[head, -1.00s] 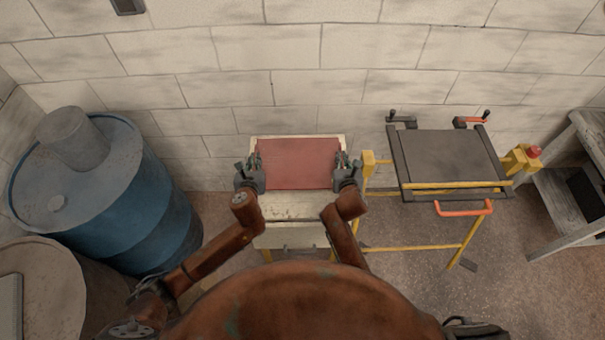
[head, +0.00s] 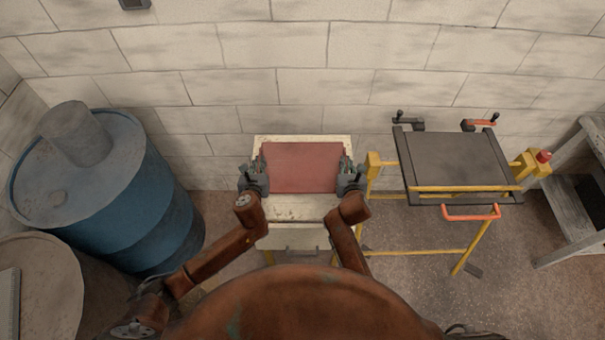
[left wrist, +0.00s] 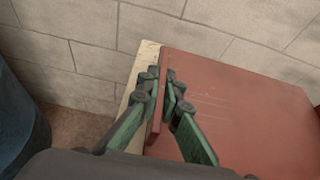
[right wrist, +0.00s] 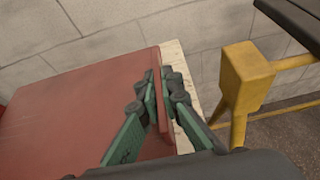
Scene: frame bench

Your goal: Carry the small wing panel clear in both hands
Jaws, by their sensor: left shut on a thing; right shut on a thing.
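The small wing panel is a flat red rectangular plate (head: 301,167) over a pale worn stand (head: 296,208). It also fills much of the left wrist view (left wrist: 235,110) and the right wrist view (right wrist: 85,100). My left gripper (head: 259,168) is shut on the panel's left edge, one finger on each side of it in the left wrist view (left wrist: 162,90). My right gripper (head: 346,168) is shut on the right edge, seen closely in the right wrist view (right wrist: 162,88). Whether the panel touches the stand top or is slightly above it, I cannot tell.
A yellow-framed fixture with a dark plate (head: 455,162), clamps and an orange handle (head: 470,213) stands close on the right. A blue drum (head: 130,215) stands left. The block wall (head: 300,85) is just behind the stand. A grey shelf (head: 575,210) is far right.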

